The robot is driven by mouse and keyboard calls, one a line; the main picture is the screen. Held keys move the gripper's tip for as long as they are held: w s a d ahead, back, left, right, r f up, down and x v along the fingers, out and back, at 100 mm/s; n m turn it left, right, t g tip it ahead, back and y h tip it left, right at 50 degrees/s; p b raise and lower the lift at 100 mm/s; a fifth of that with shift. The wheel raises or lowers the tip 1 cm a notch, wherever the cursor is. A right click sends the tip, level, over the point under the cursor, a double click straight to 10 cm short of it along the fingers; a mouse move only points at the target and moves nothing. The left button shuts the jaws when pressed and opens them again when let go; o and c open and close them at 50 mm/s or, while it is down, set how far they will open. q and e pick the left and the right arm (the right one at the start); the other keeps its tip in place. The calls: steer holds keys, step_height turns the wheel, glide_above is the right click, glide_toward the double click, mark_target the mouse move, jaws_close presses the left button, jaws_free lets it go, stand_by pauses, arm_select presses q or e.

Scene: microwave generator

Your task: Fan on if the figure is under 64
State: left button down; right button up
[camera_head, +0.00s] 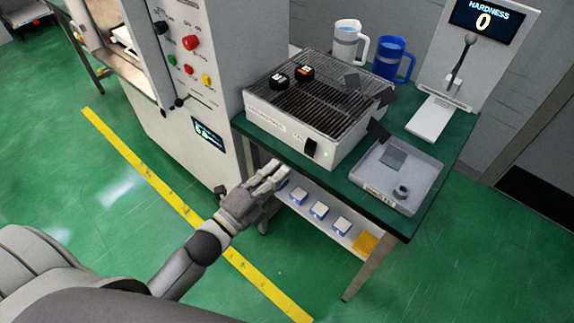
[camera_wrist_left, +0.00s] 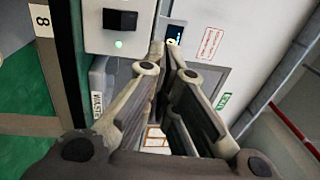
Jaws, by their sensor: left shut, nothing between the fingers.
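The hardness tester (camera_head: 470,60) stands at the back right of the green table. Its screen (camera_head: 486,20) reads "HARDNESS 0". A grey box with a slatted top (camera_head: 318,105) stands on the table; the small label on its front looks like "FAN". A black switch (camera_head: 310,148) is on its front, with a small green light beside it. The switch also shows in the left wrist view (camera_wrist_left: 119,19), with the green light below it. My left gripper (camera_head: 280,172) is shut and empty, in front of the table edge, below and left of the switch and apart from it. My right gripper is not in view.
A grey tray (camera_head: 420,178) with parts is at the front right. White and blue jugs (camera_head: 393,60) stand behind. A grey cabinet with buttons (camera_head: 190,42) is at the left.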

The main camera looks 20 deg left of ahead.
arm_select(q)
steer(key=shift+s+a+r, duration=0.15)
steer(key=shift+s+a, duration=0.05)
steer(key=shift+s, duration=0.35)
steer(key=shift+s+a+r, duration=0.1)
steer(key=shift+s+a, duration=0.1)
steer(key=shift+s, duration=0.3)
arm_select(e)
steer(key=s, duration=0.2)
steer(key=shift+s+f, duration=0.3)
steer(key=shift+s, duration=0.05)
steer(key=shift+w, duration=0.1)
